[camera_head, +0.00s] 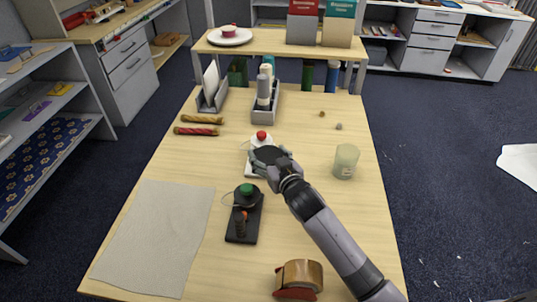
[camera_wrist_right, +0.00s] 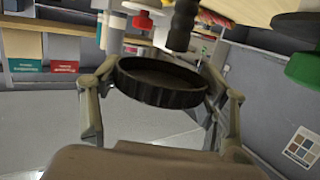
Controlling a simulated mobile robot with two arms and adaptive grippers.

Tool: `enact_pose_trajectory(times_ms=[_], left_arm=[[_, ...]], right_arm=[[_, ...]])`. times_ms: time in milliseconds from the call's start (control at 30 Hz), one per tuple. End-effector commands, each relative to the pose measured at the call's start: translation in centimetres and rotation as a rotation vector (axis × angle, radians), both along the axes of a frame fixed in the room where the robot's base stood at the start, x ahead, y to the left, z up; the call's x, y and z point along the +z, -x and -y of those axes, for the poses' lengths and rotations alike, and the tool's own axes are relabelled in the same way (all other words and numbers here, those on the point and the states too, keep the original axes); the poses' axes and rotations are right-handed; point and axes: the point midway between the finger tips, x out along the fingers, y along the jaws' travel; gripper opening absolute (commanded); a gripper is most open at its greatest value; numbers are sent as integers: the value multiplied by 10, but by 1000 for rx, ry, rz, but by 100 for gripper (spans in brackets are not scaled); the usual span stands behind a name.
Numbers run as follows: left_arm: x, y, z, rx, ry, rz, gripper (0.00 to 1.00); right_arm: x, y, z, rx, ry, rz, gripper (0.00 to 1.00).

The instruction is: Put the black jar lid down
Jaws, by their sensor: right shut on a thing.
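The black jar lid (camera_head: 272,154) is a round, dark, ribbed disc with a rim. My right gripper (camera_head: 268,158) is shut on it, near the middle of the long table (camera_head: 300,215). In the right wrist view the lid (camera_wrist_right: 160,84) sits between the two fingers of the gripper (camera_wrist_right: 160,95), one on each side of its rim. The lid's height over the table is hard to tell. A pale green frosted jar (camera_head: 345,162) stands upright to the right of the gripper. My left gripper is not in view.
A white device with a red knob (camera_head: 261,137) is just behind the lid, partly hidden. A black device with a green knob (camera_head: 246,190) stands in front left. A tape roll (camera_head: 299,276) is near the front. A grey cloth (camera_head: 150,240) lies left. Bare table surrounds the jar.

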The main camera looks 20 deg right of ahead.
Motion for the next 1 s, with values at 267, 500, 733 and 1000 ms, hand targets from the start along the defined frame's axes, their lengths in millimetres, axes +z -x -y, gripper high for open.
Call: enact_pose_trajectory(times_ms=[267,500,733,1000], left_arm=[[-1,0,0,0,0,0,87],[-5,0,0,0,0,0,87],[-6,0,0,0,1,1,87],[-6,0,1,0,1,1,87]], right_arm=[[-1,0,0,0,0,1,56],[-9,0,0,0,0,1,56],[-11,0,0,0,1,1,69],[-11,0,0,0,1,1,87]])
